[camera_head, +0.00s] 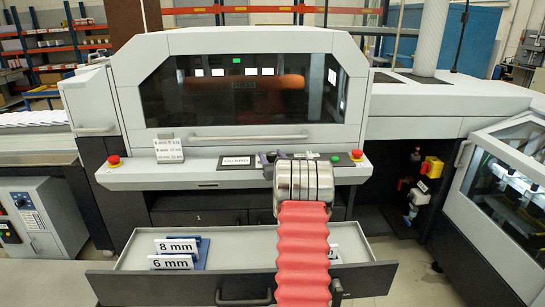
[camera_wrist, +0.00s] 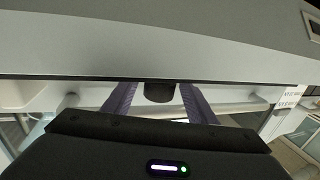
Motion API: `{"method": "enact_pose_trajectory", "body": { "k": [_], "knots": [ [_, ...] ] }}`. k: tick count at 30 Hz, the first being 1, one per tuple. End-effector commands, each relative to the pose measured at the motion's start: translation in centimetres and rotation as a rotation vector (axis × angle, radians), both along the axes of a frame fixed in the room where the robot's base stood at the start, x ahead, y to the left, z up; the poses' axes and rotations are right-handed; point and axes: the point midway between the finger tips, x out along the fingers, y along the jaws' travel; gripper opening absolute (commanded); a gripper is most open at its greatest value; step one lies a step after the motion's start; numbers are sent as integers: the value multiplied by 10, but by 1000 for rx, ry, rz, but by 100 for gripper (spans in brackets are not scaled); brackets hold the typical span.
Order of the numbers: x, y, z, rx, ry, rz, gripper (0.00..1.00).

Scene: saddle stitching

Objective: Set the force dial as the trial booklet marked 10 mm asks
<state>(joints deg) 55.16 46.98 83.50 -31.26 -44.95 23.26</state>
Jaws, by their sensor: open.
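My gripper (camera_head: 268,157) is at the front control shelf of the machine, largely hidden by my arm in the head view. In the wrist view its two purple fingers (camera_wrist: 157,95) are open, one on each side of a dark round knob (camera_wrist: 158,93). I cannot tell whether they touch it, and no dial marking shows. A white card (camera_head: 168,150) with small printed lines stands left on the shelf; it also shows in the wrist view (camera_wrist: 292,97). No 10 mm mark is readable.
The open drawer (camera_head: 120,263) juts out below the shelf; my arm hangs over it and partly hides another white item (camera_head: 334,254) at its right. Red stop buttons (camera_head: 114,160) and (camera_head: 357,155) sit at the shelf's ends. A dark label plate (camera_head: 236,161) is left of my gripper.

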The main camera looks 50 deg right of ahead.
Motion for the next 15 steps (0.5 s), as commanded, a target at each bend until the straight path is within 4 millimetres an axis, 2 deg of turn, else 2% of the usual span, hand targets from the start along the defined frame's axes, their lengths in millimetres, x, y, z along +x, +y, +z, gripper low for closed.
{"method": "enact_pose_trajectory", "body": {
  "k": [4, 15],
  "knots": [
    [0, 0, 0, 0, 0, 0, 51],
    [-1, 0, 0, 0, 0, -1, 25]
  ]
}}
